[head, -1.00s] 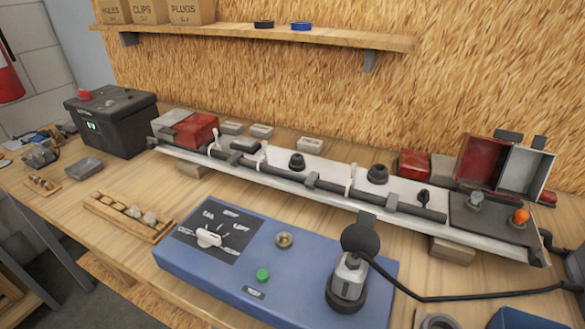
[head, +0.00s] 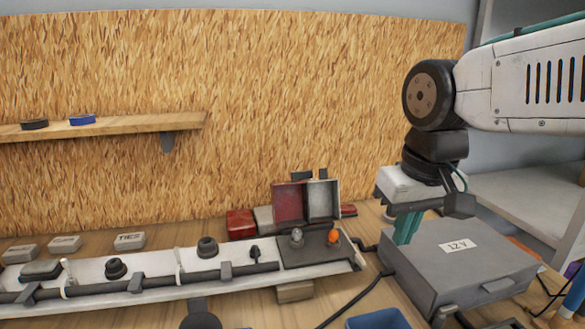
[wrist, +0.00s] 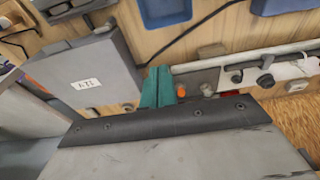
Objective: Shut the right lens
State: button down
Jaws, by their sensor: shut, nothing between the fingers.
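The right lens (head: 305,201), a red and whitish-grey open shell, stands upright behind a dark lamp base (head: 308,253) at the right end of the white trailer bar. A clear bulb (head: 297,237) and an orange bulb (head: 333,236) are exposed on that base. The orange bulb also shows in the wrist view (wrist: 181,90), just beyond my fingers; the lens is not clear there. My gripper (head: 407,229) has teal fingers. In the wrist view my gripper (wrist: 158,88) is shut and empty.
The grey 12 V box (head: 460,262) stands right of the lamp, near my gripper. A black cable (head: 352,300) runs in front. A blue bin (head: 378,319) is at the bottom. The wooden wall and shelf (head: 110,124) are behind the bar.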

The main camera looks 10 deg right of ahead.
jog(key=w+a+r+t, duration=0.1)
jog(key=w+a+r, duration=0.1)
jog(key=w, duration=1)
jog(key=w+a+r, duration=0.2)
jog(key=w, duration=1)
jog(key=w+a+r+t, duration=0.1)
jog(key=w+a+r, duration=0.15)
jog(key=w, duration=0.95)
notch_tip(320, 180, down, 9)
